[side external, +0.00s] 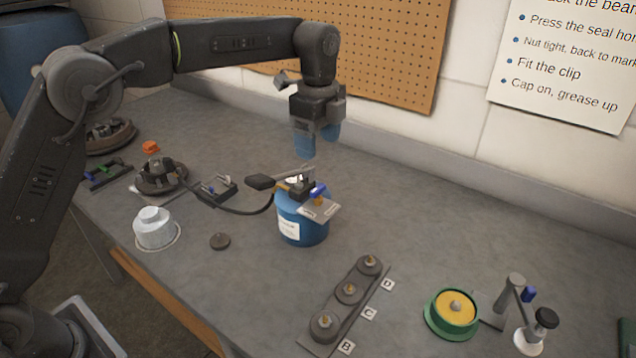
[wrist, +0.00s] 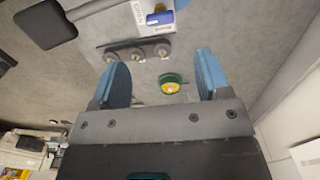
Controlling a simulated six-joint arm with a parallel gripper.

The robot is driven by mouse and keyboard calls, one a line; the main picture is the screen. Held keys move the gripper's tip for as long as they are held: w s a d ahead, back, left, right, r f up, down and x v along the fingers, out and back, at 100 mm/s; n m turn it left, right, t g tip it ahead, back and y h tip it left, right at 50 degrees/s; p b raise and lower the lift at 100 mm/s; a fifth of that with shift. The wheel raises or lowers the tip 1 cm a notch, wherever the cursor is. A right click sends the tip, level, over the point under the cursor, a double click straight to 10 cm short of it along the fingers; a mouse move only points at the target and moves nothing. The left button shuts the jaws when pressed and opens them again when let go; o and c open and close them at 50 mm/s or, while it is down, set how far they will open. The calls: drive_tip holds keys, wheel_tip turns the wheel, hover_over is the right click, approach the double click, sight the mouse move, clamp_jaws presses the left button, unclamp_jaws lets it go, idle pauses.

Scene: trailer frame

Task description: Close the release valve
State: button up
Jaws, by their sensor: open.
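A blue can (side external: 303,222) with a pump head stands on the bench. A small blue valve handle (side external: 318,190) sits on its top, beside a pale labelled plate (side external: 320,209); the handle also shows at the top of the wrist view (wrist: 160,18). A dark pump lever pad (side external: 260,182) reaches left from the head. My gripper (side external: 316,147) is open and empty, pointing down above and slightly behind the can, clear of it. In the wrist view its two blue fingers (wrist: 162,68) stand apart, with the handle beyond their tips.
A rail with several round posts (side external: 348,292) lies in front. A green-yellow round part (side external: 455,307) and small bottle (side external: 538,330) stand right. The bench behind and right of the can is clear.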

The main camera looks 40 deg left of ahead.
sight(318, 187)
wheel_tip(318, 187, down, 10)
drive_tip(key=shift+f, duration=0.15)
idle(0.3)
drive_tip(key=c, duration=0.9)
